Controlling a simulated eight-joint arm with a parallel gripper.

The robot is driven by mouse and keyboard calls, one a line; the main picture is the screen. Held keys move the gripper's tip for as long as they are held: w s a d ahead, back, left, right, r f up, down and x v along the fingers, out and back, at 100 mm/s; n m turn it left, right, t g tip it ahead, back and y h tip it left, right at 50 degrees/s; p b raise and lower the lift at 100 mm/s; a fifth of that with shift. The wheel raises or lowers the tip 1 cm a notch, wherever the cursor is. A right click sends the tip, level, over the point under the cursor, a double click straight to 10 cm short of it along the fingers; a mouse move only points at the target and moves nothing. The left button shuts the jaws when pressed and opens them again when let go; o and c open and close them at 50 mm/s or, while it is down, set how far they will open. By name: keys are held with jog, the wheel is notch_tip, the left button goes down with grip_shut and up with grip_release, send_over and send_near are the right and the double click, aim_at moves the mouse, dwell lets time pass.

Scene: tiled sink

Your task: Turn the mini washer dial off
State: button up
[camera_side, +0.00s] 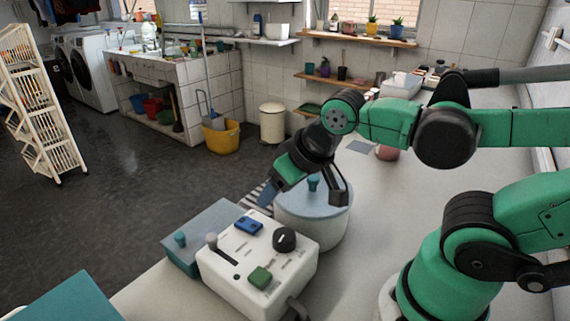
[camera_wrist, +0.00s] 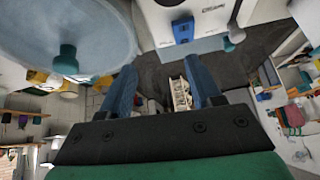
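The mini washer's white control box (camera_side: 258,262) stands on the counter, with a black dial (camera_side: 285,239) bearing a pale mark on its right top. Its top also carries a blue switch (camera_side: 248,226), a green button (camera_side: 260,278) and a slider lever (camera_side: 212,241). The round tub (camera_side: 318,222) with a blue lid stands behind it. My gripper (camera_side: 266,194) is above and behind the box, near the lid, apart from the dial. In the wrist view my gripper (camera_wrist: 161,72) has its two blue fingers spread with nothing between them.
A teal-lidded compartment (camera_side: 208,230) adjoins the box on the left. The tub lid has an upright teal knob (camera_side: 313,183) close to my gripper. A dark hose (camera_side: 298,307) is at the box's front right.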

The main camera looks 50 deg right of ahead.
aim_at(285, 234)
jog(key=shift+o, duration=1.2)
jog(key=s+a+m, duration=0.1)
jog(key=s+a+m+g+h, duration=0.1)
jog(key=s+a+m+g, duration=0.1)
jog(key=shift+s+a+f+m+h, duration=0.15)
jog(key=shift+a+f+m+h, duration=0.15)
jog(key=shift+m, duration=0.1)
jog(key=shift+s+a+r+m+h, duration=0.1)
jog(key=shift+s+m+h, duration=0.2)
jog(key=shift+m, duration=0.25)
jog(key=shift+s+a+r+m+h, duration=0.1)
jog(key=shift+s+m+h, duration=0.15)
jog(key=shift+m, duration=0.3)
jog(key=shift+g, duration=0.3)
jog(key=shift+x, duration=2.75)
jog(key=shift+s, duration=0.1)
grip_shut()
